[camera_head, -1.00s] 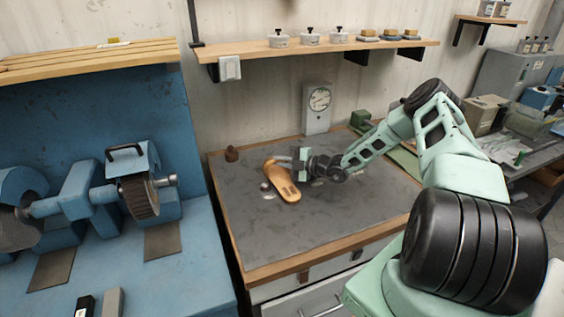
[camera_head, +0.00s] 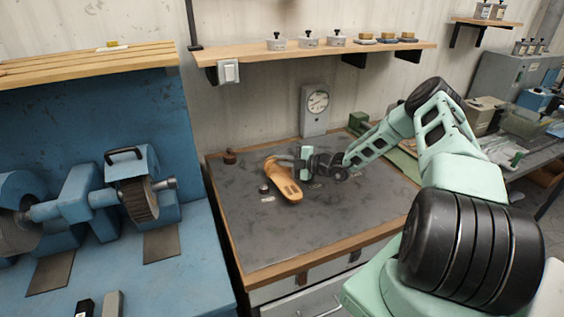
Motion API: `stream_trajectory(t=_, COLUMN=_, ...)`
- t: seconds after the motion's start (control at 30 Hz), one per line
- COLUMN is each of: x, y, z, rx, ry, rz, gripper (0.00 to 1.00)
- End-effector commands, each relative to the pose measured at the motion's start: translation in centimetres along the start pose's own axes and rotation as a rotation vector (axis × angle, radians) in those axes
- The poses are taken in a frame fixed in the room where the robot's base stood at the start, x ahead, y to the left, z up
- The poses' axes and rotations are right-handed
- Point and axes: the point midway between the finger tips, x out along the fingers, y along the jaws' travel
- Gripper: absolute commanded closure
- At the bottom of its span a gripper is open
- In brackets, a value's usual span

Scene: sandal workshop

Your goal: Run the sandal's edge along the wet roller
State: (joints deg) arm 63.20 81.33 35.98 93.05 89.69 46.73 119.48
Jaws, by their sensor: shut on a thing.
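The tan sandal (camera_head: 289,189) is above or on the dark top of the workbench in the middle of the view, its broad sole end pointing down and right. My gripper (camera_head: 286,163) comes from the right and is shut on the sandal near its upper part; the fingertips are small and partly hidden. A small dark round piece (camera_head: 263,189) is just left of the sandal. I cannot tell which thing is the wet roller. A dark bristly wheel (camera_head: 138,200) is on the blue machine (camera_head: 85,190) at the left, well apart from the sandal.
A small dark knob (camera_head: 230,157) stands at the bench's back left. A dial gauge (camera_head: 315,108) stands at the back wall under a shelf (camera_head: 330,50) of pots and blocks. The workbench (camera_head: 300,235) is clear at the front.

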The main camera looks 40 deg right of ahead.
Motion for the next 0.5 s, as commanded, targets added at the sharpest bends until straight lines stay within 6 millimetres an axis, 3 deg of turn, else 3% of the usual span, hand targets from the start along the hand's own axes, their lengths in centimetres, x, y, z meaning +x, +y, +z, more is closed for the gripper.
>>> stream_trajectory(t=0.03, x=-0.1, y=1.0, z=-0.4, rx=-0.001, ry=0.000, rz=0.002, gripper=1.00)
stream_trajectory(t=0.5, x=-0.7, y=5.1, z=-2.1, rx=-0.002, ry=0.000, rz=0.002, gripper=1.00)
